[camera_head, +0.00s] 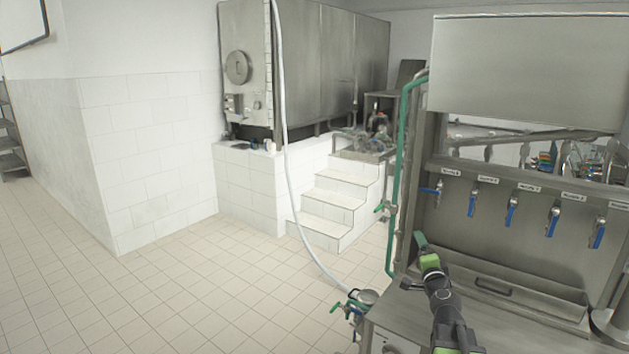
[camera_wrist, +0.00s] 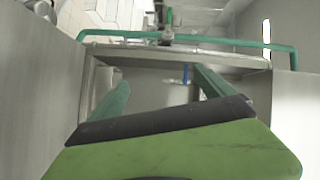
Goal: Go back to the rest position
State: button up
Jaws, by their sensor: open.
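My gripper (camera_head: 420,241) is at the end of my raised arm, in front of the steel filler cabinet (camera_head: 465,225) at the right of the head view. In the wrist view my gripper (camera_wrist: 162,85) shows two green fingers spread apart with nothing between them. It is open and empty. The fingers point toward the cabinet's steel panels and a green pipe (camera_wrist: 225,42). A blue tap handle (camera_wrist: 186,73) shows small between the fingers.
A row of taps with blue handles (camera_head: 511,212) hangs on the cabinet above a steel trough (camera_head: 520,294). A green pipe (camera_head: 396,170) runs down its left side. A hose (camera_head: 284,110) reaches a floor valve (camera_head: 352,306). White steps (camera_head: 327,207) stand behind. The tiled floor at left is clear.

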jog(key=s+a+f+n+g+y+b, duration=0.1)
jog(key=s+a+f+n+g+y, duration=0.1)
jog(key=a+f+n, duration=0.45)
jog(key=s+a+f+n+g+y+b, duration=0.1)
jog(key=a+f+n+g+y, duration=0.2)
jog(key=a, duration=0.7)
jog(key=s+a+f+n+g+y+b, duration=0.1)
jog(key=s+a+f+n+g+y, duration=0.15)
jog(key=a+f, duration=0.5)
jog(key=s+d+f+n+g+h, duration=0.2)
jog(key=s+f+g, duration=0.2)
jog(key=s, duration=0.5)
jog(key=s+d+f+n+g+h, duration=0.2)
jog(key=s+f+g, duration=0.3)
jog(key=s, duration=0.4)
jog(key=shift+s+d+g+h, duration=0.3)
jog(key=shift+d+g+h, duration=0.05)
jog(key=shift+h, duration=0.2)
